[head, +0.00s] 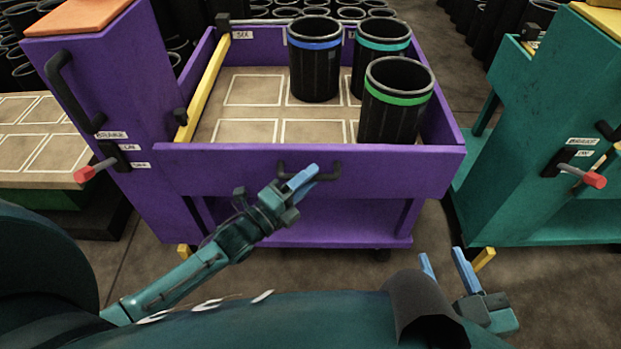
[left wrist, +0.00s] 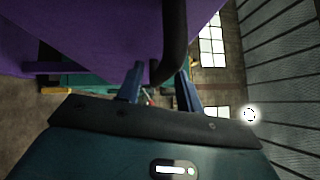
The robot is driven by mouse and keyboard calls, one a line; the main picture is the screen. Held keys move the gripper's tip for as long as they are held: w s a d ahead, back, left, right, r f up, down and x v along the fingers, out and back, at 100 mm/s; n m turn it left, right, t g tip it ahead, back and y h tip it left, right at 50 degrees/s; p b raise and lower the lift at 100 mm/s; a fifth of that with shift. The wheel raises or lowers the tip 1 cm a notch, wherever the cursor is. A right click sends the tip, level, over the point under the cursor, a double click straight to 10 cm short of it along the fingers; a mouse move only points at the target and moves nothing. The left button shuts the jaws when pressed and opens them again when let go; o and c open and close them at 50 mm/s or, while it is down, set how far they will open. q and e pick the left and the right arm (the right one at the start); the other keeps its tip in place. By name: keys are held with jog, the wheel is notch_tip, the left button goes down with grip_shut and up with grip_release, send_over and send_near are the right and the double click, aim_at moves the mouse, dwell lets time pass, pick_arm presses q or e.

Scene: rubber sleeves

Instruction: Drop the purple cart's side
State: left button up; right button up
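The purple cart (head: 105,120) stands in front of me. Its near side panel (head: 230,170) is upright, closing the front of the bed. A black bar handle (head: 325,171) sits on the panel's upper middle. My left gripper (head: 303,177) is at this handle. In the left wrist view the handle (left wrist: 174,42) reaches down between the spread blue fingers of the left gripper (left wrist: 160,82); I cannot tell whether they touch it. My right gripper (head: 446,262) is open and empty, low at the right, away from the cart. A red-tipped lever (head: 95,170) sticks out on the cart's left post.
Black sleeves with blue (head: 315,65), teal (head: 380,48) and green (head: 397,100) bands stand on the cart's bed. A yellow bar (head: 205,80) runs along the bed's left. A teal cart (head: 530,150) stands at right, beyond a floor gap.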

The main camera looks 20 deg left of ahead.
pick_arm(q)
jog(key=shift+w+d+r, duration=0.1)
jog(key=shift+w+d, duration=0.15)
jog(key=shift+w, duration=0.25)
grip_shut()
dwell(0.3)
